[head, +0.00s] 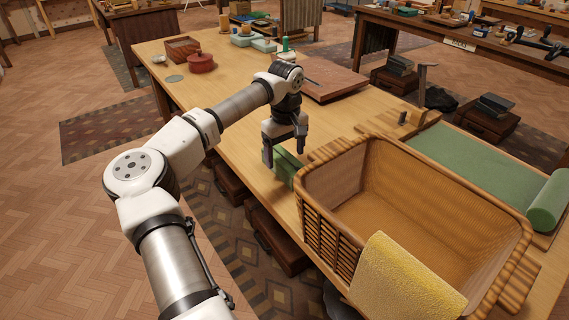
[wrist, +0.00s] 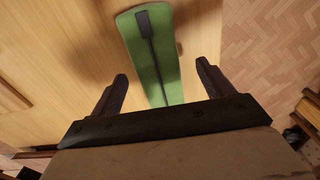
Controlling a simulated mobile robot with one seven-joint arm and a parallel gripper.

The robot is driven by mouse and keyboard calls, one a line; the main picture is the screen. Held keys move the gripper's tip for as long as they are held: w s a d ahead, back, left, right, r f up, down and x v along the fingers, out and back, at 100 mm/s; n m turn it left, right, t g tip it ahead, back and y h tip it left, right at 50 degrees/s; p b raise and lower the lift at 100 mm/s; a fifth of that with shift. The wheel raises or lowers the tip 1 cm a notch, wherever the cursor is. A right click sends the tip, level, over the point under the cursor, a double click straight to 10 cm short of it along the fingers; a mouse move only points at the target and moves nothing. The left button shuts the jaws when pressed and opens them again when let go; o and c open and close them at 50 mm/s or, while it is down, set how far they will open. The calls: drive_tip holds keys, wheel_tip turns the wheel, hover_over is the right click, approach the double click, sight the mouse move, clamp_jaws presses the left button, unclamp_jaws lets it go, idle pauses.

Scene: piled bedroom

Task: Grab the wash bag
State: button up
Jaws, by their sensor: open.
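The wash bag seems to be the green item (head: 286,168) standing on the wooden table near its front edge, just left of the wicker basket. In the wrist view, the green bag (wrist: 138,50) shows from above, long and narrow, with a dark strip and pull along its top. My gripper (head: 285,151) points down over the bag, and its fingers hide part of it. In the wrist view, my gripper (wrist: 162,73) is open, with one finger on each side of the bag's line. I see no finger closed on it.
The large wicker basket (head: 345,225) with a yellow cloth (head: 400,280) over its rim stands close on the right. A green mat (head: 470,165) lies beyond it. A wooden board (head: 335,82) and a red pot (head: 201,63) lie farther back. The table's left middle is clear.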

sight(286, 159)
drive_tip(key=shift+w+f+p, duration=0.1)
drive_tip(key=shift+f+p, duration=0.2)
drive_tip(key=shift+f, duration=1.55)
drive_tip(key=shift+d, duration=0.1)
drive_tip(key=c, duration=1.2)
